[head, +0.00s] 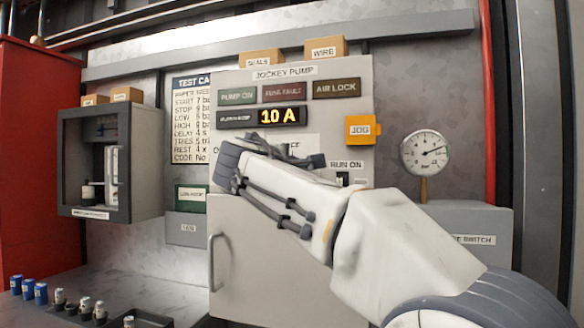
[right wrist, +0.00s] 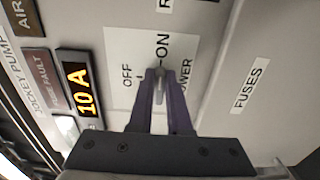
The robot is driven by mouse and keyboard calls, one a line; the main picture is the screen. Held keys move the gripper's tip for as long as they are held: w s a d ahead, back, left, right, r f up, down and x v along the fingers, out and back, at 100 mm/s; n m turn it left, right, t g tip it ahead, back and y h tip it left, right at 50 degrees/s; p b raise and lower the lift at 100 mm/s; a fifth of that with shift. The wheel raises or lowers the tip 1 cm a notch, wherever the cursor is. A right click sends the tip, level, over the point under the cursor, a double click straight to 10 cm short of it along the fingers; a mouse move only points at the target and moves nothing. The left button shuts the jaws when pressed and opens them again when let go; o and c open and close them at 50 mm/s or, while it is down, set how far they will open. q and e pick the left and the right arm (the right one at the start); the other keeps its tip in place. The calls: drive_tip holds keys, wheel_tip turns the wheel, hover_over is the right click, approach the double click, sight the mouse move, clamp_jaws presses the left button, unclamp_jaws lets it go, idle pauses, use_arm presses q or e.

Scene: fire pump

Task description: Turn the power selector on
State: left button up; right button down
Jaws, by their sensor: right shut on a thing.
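In the right wrist view, the power selector (right wrist: 159,88) is a small grey knob on a pale plate (right wrist: 118,47) marked OFF, ON and POWER. My right gripper (right wrist: 158,76) is shut on the knob, with a purple-grey finger on each side of it. The knob appears to line up with the ON mark; the fingers partly hide it. In the head view, my right gripper (head: 268,158) is against the jockey pump panel (head: 225,78), and the arm and gripper hide the selector. My left gripper is not in view.
The panel carries a lit 10 A display (head: 279,116), dark lamps and an orange JOG box (head: 363,129). A pressure gauge (head: 426,154) stands to the right. A grey cabinet (head: 110,160) is at left; small blue cylinders (head: 28,289) stand at lower left.

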drive_tip(key=c, duration=0.9)
unclamp_jaws()
drive_tip(key=shift+o, duration=0.2)
drive_tip(key=b+v, duration=0.1)
drive_tip(key=v, duration=0.9)
drive_tip(key=shift+s, duration=0.2)
